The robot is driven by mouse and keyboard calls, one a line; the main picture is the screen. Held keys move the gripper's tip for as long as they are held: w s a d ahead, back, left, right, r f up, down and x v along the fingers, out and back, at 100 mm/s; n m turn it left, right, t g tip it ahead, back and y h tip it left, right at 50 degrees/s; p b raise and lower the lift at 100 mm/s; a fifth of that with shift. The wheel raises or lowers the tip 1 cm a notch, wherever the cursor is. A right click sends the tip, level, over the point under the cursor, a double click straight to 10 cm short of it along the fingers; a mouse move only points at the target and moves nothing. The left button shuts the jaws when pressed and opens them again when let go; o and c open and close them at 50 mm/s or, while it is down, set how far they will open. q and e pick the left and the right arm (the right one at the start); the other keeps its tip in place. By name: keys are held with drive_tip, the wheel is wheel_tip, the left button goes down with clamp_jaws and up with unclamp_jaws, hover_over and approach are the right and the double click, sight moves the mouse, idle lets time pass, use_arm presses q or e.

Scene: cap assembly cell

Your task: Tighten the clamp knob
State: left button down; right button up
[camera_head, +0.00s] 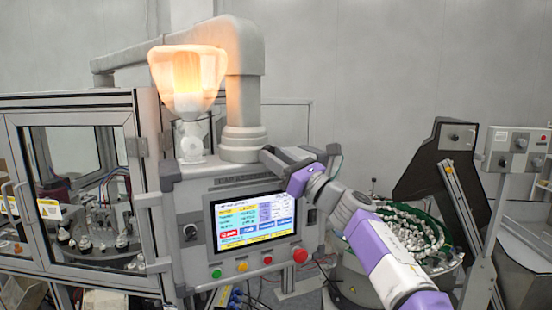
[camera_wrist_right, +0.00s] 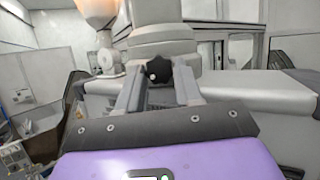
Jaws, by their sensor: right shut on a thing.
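The clamp knob (camera_wrist_right: 159,70) is black and lobed. In the right wrist view it sits between my fingertips, in front of the pale support column (camera_wrist_right: 158,30). In the head view I cannot make the knob out clearly, as my right gripper (camera_head: 284,151) covers that spot. This gripper is at the upper right corner of the control panel, beside the foot of the column (camera_head: 243,143). It is shut on the knob, with one finger on each side in the right wrist view. My left gripper is not in view.
The control panel has a lit screen (camera_head: 251,220) and a red button (camera_head: 300,255) below my right arm. A glowing lamp (camera_head: 188,75) stands left of the column. A glazed cabinet (camera_head: 75,98) is at left, and a round feeder bowl (camera_head: 400,237) with small parts is at right.

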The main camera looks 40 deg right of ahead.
drive_tip(key=shift+s+a+m+t+h, duration=0.15)
drive_tip(key=shift+m+h, duration=0.45)
drive_tip(key=shift+m, duration=0.45)
drive_tip(key=shift+w+d+m+t+h, duration=0.15)
drive_tip(key=shift+m+h, duration=0.45)
drive_tip(key=shift+m, duration=0.45)
drive_tip(key=shift+a, duration=0.1)
drive_tip(key=o, duration=1)
drive_tip(key=shift+s, duration=0.15)
drive_tip(key=shift+o, duration=0.2)
drive_tip(key=b+v, duration=0.4)
drive_tip(key=v, duration=0.3)
drive_tip(key=shift+s, duration=0.25)
drive_tip(key=shift+f, duration=0.1)
